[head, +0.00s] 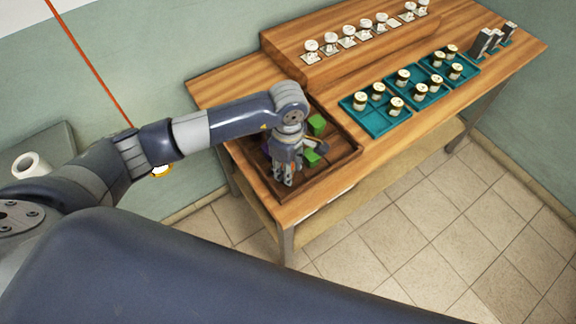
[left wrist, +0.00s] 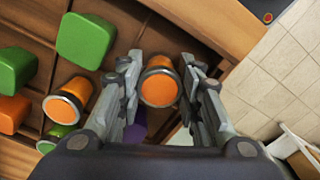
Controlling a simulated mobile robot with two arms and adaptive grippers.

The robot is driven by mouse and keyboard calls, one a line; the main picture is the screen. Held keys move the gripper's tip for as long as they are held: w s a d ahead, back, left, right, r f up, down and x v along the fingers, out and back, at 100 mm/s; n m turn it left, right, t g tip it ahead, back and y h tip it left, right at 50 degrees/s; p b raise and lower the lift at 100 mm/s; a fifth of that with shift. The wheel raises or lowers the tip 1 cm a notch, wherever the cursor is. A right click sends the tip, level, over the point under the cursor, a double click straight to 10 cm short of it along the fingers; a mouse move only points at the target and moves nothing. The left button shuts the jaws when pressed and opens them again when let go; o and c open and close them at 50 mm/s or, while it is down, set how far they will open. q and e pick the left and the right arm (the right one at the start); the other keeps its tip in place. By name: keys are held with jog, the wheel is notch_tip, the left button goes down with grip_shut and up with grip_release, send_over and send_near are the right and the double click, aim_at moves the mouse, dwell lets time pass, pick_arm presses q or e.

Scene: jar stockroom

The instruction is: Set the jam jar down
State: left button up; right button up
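My left gripper (head: 285,178) reaches down over the dark wooden tray (head: 335,168) at the table's near left corner. In the left wrist view its two fingers (left wrist: 161,85) stand on both sides of a jar with an orange lid (left wrist: 160,88) and seem to touch it. I take this to be the jam jar; its label is not visible. Whether its base rests on the tray is hidden. A similar orange-lidded jar (left wrist: 68,101) is in the tray to the left. The gripper hides the held jar in the head view. My right gripper is not in view.
Green blocks (left wrist: 86,40) lie in the tray near the gripper. Teal trays (head: 373,128) with several jars stand further right on the table. A raised wooden shelf (head: 290,65) with white-topped items is behind. Tiled floor (head: 390,235) lies in front.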

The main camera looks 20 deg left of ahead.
pick_arm(q)
jog(key=o, duration=0.4)
jog(key=shift+r+p, duration=0.25)
jog(key=shift+p, duration=0.05)
jog(key=shift+r+b, duration=0.3)
jog(key=shift+b, duration=0.05)
notch_tip(320, 180, up, 10)
jog(key=b, duration=0.3)
jog(key=shift+f, duration=0.15)
jog(key=shift+r, duration=0.8)
jog(key=shift+s+f, duration=0.1)
jog(key=shift+s, duration=0.05)
